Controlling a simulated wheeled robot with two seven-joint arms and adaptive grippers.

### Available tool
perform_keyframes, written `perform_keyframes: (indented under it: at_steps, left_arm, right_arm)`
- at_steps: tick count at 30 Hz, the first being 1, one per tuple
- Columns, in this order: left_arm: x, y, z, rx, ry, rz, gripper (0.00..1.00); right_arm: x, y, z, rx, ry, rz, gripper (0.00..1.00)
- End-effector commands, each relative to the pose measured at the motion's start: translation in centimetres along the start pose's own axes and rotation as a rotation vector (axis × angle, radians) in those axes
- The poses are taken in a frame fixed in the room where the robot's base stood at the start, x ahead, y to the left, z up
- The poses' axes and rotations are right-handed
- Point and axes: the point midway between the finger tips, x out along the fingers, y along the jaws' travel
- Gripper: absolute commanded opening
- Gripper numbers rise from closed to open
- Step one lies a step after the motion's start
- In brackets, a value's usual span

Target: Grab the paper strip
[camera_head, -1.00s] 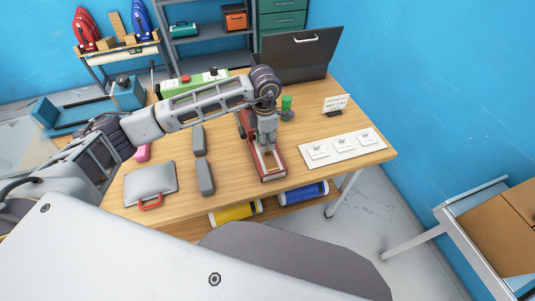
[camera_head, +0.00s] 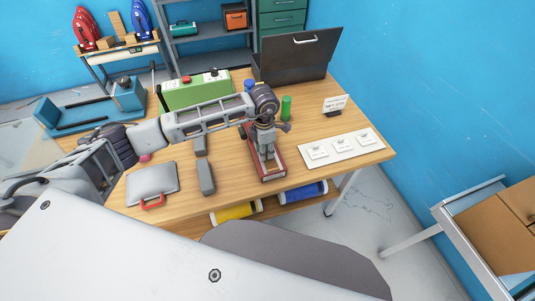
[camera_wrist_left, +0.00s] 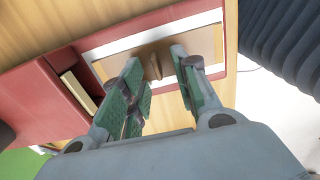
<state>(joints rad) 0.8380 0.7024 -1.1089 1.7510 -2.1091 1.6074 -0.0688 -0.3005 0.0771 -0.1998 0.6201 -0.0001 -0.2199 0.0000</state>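A red tray-like case (camera_head: 277,176) lies on the table, and my left gripper (camera_head: 267,158) is over it, pointing down. In the left wrist view the red case (camera_wrist_left: 75,60) has a white-bordered tan panel. A small brown upright piece (camera_wrist_left: 152,66), perhaps the paper strip, stands on that panel between the fingertips. The left gripper (camera_wrist_left: 158,60) shows open there, with a gap between its green-padded fingers. I cannot tell whether either finger touches the brown piece. A pale strip-like block (camera_wrist_left: 78,90) sits in a slot of the red case. My right gripper is not in view.
A white board with several cards (camera_head: 342,149) lies right of the case. A green cylinder (camera_head: 286,107) and small sign (camera_head: 334,105) stand behind. Grey blocks (camera_head: 206,178) and a grey case with a red handle (camera_head: 151,184) are left. A dark open case (camera_head: 297,66) stands behind.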

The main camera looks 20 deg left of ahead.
Motion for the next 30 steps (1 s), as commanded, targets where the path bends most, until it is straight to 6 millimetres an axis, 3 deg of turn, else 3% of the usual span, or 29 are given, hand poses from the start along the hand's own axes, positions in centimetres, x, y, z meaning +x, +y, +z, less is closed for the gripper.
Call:
perform_keyframes:
  at_steps: [9, 17, 30]
  left_arm:
    - [-0.02, 0.01, 0.0, 0.0, 0.0, 0.0, 0.3]
    - [-0.03, 0.01, 0.0, 0.0, 0.0, 0.0, 0.0]
    - [-0.22, 0.04, 0.01, -0.001, 0.0, 0.001, 0.0]
  right_arm:
    - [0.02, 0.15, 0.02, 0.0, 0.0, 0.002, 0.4]
    - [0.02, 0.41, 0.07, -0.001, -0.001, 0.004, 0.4]
    - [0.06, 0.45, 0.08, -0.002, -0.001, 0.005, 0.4]
